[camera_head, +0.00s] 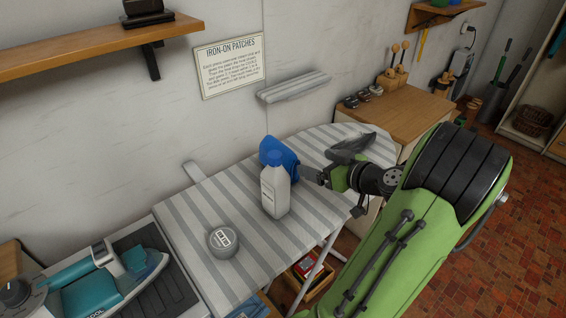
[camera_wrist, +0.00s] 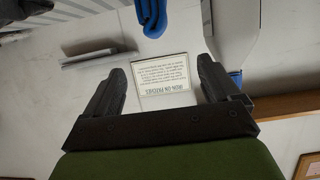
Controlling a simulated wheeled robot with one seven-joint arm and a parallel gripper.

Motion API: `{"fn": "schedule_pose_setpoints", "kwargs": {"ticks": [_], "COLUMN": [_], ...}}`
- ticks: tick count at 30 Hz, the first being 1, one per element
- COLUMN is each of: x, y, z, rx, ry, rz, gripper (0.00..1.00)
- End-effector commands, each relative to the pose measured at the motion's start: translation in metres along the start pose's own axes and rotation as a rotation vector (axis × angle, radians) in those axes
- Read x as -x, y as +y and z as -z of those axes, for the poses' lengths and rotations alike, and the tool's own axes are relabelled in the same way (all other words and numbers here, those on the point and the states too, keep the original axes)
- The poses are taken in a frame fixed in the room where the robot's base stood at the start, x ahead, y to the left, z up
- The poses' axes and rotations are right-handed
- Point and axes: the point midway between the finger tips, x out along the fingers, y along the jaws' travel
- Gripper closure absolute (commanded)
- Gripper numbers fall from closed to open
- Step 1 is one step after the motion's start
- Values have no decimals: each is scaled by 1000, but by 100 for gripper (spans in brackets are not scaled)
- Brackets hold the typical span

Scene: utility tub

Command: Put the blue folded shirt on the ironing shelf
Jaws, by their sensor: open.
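A blue thing (camera_head: 279,152), which looks like the folded shirt, is on the striped ironing board (camera_head: 190,215), partly hidden behind a white bottle (camera_head: 275,190). In the wrist view the blue cloth (camera_wrist: 152,15) is at the top edge, cut off, beyond my fingertips. My gripper (camera_head: 309,173) is just right of the bottle and blue cloth, above the board. In the wrist view my gripper (camera_wrist: 160,72) has its fingers wide apart with nothing between them. A wooden wall shelf (camera_head: 80,52) is at upper left; I cannot tell if it is the ironing shelf.
The bottle (camera_wrist: 232,35) stands close beyond the fingers. A round tin (camera_head: 223,241) is on the board's near left. A teal iron (camera_head: 95,290) is at lower left. A wooden cabinet (camera_head: 408,113) stands behind right.

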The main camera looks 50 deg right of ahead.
Motion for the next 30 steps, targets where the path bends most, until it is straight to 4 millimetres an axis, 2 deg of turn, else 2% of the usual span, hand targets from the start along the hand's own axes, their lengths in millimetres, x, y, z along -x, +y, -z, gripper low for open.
{"fn": "schedule_pose_setpoints", "kwargs": {"ticks": [2, 12, 17, 24, 30], "x": [-11, -92, -110, -152, -157], "y": [-1, -2, -2, -2, -1], "z": [0, 0, 0, -1, -1], "rx": [13, 10, 8, 9, 7], "ry": [1, 1, 1, 1, 1], "rz": [7, 7, 4, 4, 1], "gripper": [11, 11, 11, 11, 11]}}
